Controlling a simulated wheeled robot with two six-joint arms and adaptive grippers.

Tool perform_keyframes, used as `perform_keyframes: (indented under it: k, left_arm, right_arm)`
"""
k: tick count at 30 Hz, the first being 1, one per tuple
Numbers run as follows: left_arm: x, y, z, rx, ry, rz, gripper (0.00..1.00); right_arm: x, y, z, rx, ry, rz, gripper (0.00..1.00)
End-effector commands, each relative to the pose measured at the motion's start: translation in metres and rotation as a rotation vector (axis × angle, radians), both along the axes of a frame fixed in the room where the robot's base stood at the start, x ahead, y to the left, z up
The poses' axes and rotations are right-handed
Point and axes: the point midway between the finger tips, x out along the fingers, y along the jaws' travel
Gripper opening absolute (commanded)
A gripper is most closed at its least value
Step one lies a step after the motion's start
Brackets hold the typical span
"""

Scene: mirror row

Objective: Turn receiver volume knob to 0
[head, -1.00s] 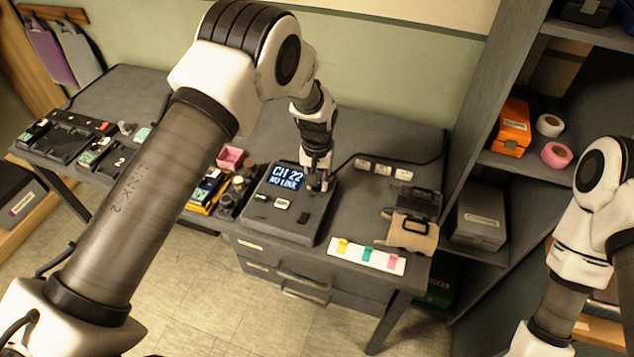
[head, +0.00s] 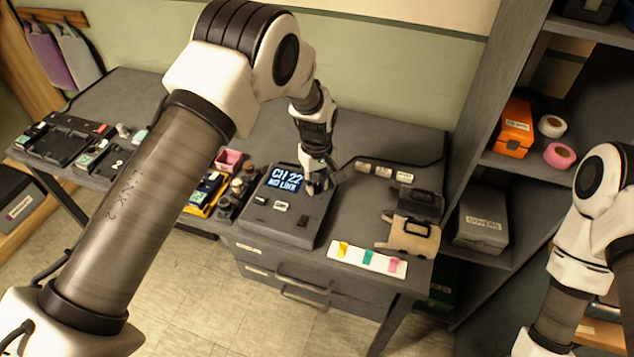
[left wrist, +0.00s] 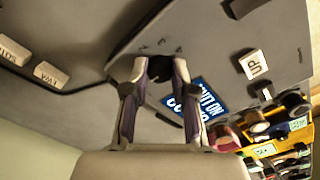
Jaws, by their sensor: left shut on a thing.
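The receiver (head: 287,217) is a grey sloped box on the desk. Its blue screen (head: 286,178) reads "CH 22 NO LINK"; the screen also shows upside down in the left wrist view (left wrist: 207,98). My left gripper (head: 317,188) is at the panel's upper right, beside the screen. In the left wrist view its two fingertips (left wrist: 160,68) are closed on a small dark knob (left wrist: 160,71). The fingers hide most of the knob, so I cannot read its setting. My right arm shows at the right edge, but its gripper is out of the picture.
A white button marked "UP" (left wrist: 254,64) is on the panel. Small jars and a yellow case (head: 204,193) stand close to the receiver's left. Pale labelled blocks (head: 384,171) lie behind it to the right. A white card with coloured tabs (head: 367,257) lies at the desk's front.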

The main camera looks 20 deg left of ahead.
Motion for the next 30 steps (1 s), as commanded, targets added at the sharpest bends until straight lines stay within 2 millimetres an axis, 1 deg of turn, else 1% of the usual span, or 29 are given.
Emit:
perform_keyframes:
  k: [1, 11, 12, 13, 14, 22, 24, 26, 29, 30]
  left_arm:
    - [-0.005, 0.000, -0.005, 0.001, 0.013, 0.003, 0.00]
    - [-0.005, 0.000, -0.006, 0.001, 0.015, 0.004, 0.00]
    - [-0.005, 0.000, -0.006, 0.001, 0.015, 0.004, 0.33]
    - [-0.005, 0.000, -0.005, 0.001, 0.015, 0.004, 0.43]
    - [-0.005, 0.000, -0.005, 0.001, 0.013, 0.004, 0.51]
    - [-0.002, 0.000, -0.002, 0.000, 0.006, 0.003, 0.51]
    - [-0.001, 0.000, 0.002, 0.000, 0.004, 0.003, 0.51]
    - [-0.001, 0.000, 0.008, 0.001, 0.002, 0.003, 0.51]
    - [0.000, 0.000, 0.028, 0.001, 0.001, 0.003, 0.51]
    - [0.000, 0.000, 0.037, 0.001, 0.001, 0.003, 0.51]
  right_arm:
    - [0.000, 0.000, -0.001, 0.000, 0.000, 0.000, 0.40]
    - [0.000, 0.000, -0.001, 0.000, 0.000, 0.000, 0.40]
    - [0.000, 0.000, -0.001, 0.000, 0.000, 0.000, 0.40]
    - [0.000, 0.000, -0.001, 0.000, 0.000, 0.000, 0.40]
    - [0.000, 0.000, -0.001, 0.000, 0.000, 0.000, 0.40]
    - [0.000, 0.000, 0.000, 0.000, 0.000, 0.000, 0.40]
    - [0.000, 0.000, 0.000, 0.000, 0.000, 0.000, 0.40]
    - [0.000, 0.000, 0.000, 0.000, 0.000, 0.000, 0.40]
    - [0.000, 0.000, 0.000, 0.000, 0.000, 0.000, 0.40]
    - [0.000, 0.000, 0.000, 0.000, 0.000, 0.000, 0.40]
